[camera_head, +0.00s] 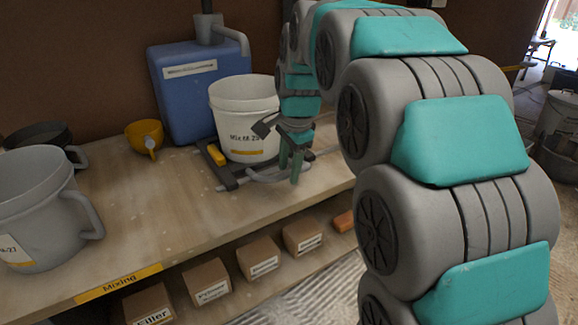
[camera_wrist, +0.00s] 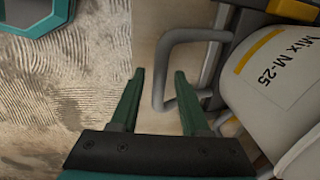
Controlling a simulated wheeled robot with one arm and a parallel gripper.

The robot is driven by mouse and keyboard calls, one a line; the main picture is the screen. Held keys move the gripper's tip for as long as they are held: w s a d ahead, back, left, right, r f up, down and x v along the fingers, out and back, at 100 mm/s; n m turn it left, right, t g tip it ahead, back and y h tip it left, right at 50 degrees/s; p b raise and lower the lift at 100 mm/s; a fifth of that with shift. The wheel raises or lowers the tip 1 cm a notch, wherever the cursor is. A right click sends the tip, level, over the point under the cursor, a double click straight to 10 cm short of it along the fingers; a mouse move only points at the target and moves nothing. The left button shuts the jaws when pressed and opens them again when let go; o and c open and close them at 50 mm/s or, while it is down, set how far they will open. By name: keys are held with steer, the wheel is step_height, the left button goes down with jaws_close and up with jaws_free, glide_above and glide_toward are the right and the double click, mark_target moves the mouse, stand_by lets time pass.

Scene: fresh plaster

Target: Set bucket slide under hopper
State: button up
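A white bucket (camera_head: 240,107) labelled "Mix M-25" stands upright on a dark slide (camera_head: 227,178) on the workbench. It also shows in the wrist view (camera_wrist: 262,88). A blue hopper-like container (camera_head: 176,108) stands behind it to the left; its label is too small to read. A grey looped handle (camera_wrist: 159,62) sticks out from the slide. My gripper (camera_head: 292,170) points down at the slide's front right, beside the bucket. In the wrist view my gripper (camera_wrist: 159,75) is open, with the handle's outer bar seen between its fingertips. I cannot tell the height gap.
A large grey bucket (camera_head: 35,205) stands at the bench's left, with a dark pan (camera_head: 38,133) behind it. A yellow scoop (camera_head: 145,133) lies left of the blue container. Several labelled boxes (camera_head: 259,257) sit on the lower shelf. The bench front (camera_head: 180,220) is clear.

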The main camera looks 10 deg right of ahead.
jaws_close()
stand_by(1.2)
